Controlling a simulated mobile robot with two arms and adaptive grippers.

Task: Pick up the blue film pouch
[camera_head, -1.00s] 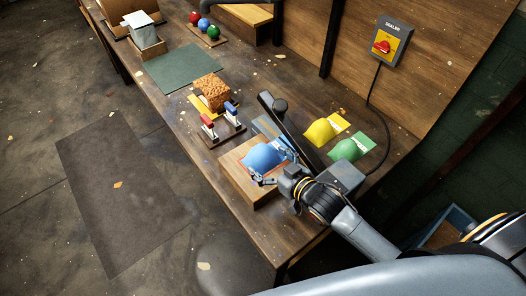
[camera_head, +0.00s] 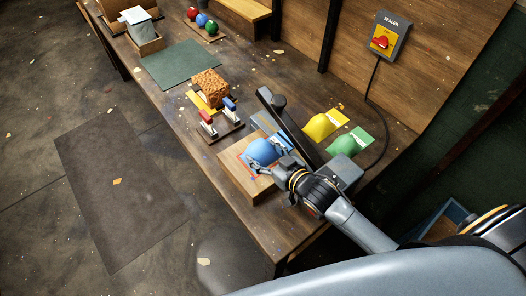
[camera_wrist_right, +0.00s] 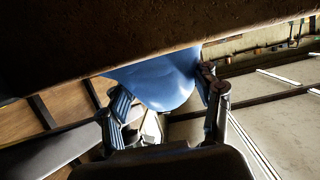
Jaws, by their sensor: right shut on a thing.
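The blue film pouch (camera_head: 262,151) is rounded and bright blue, over a wooden board with a red outline (camera_head: 246,188) at the near side of the bench. My right gripper (camera_head: 268,161) comes in from the right and is shut on the pouch, one finger on each side. The right wrist view shows the pouch (camera_wrist_right: 165,82) between the fingers of my right gripper (camera_wrist_right: 163,98). I cannot tell clearly whether the pouch is clear of the board. My left gripper is not in view.
Yellow (camera_head: 320,125) and green (camera_head: 347,143) pouches lie behind my right arm. A stand with red and blue clamps (camera_head: 219,122) and a brown block (camera_head: 210,88) are to the left. A sealer box (camera_head: 390,38) hangs on the wall. The green mat (camera_head: 180,67) is bare.

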